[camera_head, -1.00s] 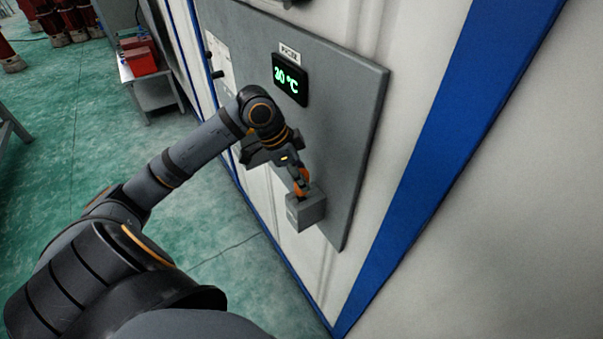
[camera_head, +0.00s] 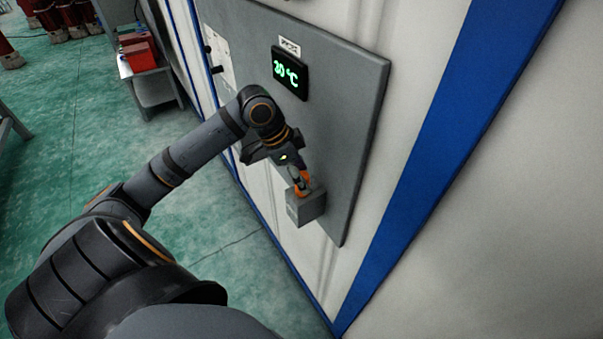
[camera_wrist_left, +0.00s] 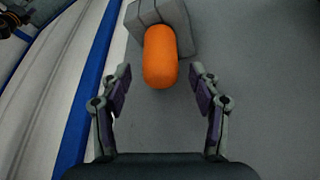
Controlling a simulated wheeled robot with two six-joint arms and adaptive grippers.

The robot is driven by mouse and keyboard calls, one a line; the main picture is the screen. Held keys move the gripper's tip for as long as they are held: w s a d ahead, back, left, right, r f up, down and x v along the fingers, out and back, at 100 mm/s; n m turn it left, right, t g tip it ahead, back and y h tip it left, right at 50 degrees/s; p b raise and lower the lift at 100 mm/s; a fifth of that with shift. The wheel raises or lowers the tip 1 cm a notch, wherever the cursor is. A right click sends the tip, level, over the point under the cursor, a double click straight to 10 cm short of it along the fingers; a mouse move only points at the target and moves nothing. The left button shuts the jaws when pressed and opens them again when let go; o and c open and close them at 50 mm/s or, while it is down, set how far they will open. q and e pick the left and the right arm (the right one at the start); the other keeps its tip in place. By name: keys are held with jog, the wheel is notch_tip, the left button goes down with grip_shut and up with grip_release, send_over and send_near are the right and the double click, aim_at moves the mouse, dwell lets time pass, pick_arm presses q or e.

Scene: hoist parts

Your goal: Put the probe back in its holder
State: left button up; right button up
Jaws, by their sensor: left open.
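The probe (camera_wrist_left: 160,58) has a rounded orange body. In the left wrist view it stands in or against the grey block-shaped holder (camera_wrist_left: 186,22), and how deep it sits is hidden. In the head view the orange of the probe (camera_head: 304,178) shows at the top of the holder (camera_head: 306,207), which is fixed low on the grey panel. My left gripper (camera_wrist_left: 163,82) is open, its two fingers apart on either side of the probe's near end, with a gap on both sides. My right gripper is not in view.
The grey panel (camera_head: 345,130) carries a display (camera_head: 289,75) reading 30 °C. White wall with blue posts (camera_head: 450,160) surrounds it. A side table (camera_head: 155,90) with a red box (camera_head: 139,57) stands at the upper left. Green floor is clear below.

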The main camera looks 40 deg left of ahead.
pick_arm(q)
notch_tip(320, 180, up, 10)
dwell(0.5)
